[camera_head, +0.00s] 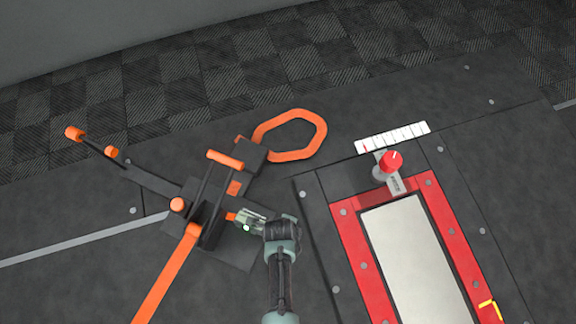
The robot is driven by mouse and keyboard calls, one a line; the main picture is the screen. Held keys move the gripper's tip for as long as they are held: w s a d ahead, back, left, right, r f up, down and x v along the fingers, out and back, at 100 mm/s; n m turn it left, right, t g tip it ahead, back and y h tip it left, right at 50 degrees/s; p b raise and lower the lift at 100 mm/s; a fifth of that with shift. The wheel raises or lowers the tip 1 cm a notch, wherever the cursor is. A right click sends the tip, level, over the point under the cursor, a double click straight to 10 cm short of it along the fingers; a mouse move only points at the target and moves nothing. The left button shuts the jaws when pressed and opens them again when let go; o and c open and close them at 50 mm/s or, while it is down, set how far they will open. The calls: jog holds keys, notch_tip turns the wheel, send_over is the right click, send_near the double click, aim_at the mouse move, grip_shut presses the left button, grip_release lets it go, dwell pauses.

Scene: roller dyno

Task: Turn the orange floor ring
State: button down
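The orange floor ring (292,156) is a flat, many-sided loop at the top middle of the head view. Its left side lies by a dark block (250,153) of the black frame. My gripper (238,219) is below the ring, clearly apart from it, at the right side of the black frame. Its tips point left at a small orange piece (230,216). I cannot tell whether they touch it or whether the fingers are open or shut. The ring is fully in view.
A black stand (207,222) with orange-tipped bars (145,178) and an orange strap (165,276) is at left. A red-framed plate (405,260) with a red knob (391,161) and a white scale (392,138) is at right. Dark floor right of the ring is clear.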

dwell(0.4)
jog(key=c, duration=0.8)
grip_release()
notch_tip(320, 180, up, 13)
jog(key=s+a+p, duration=0.1)
jog(key=s+p, duration=0.1)
jog(key=p, duration=0.7)
jog(key=shift+s+f, duration=0.15)
jog(key=shift+s, duration=0.05)
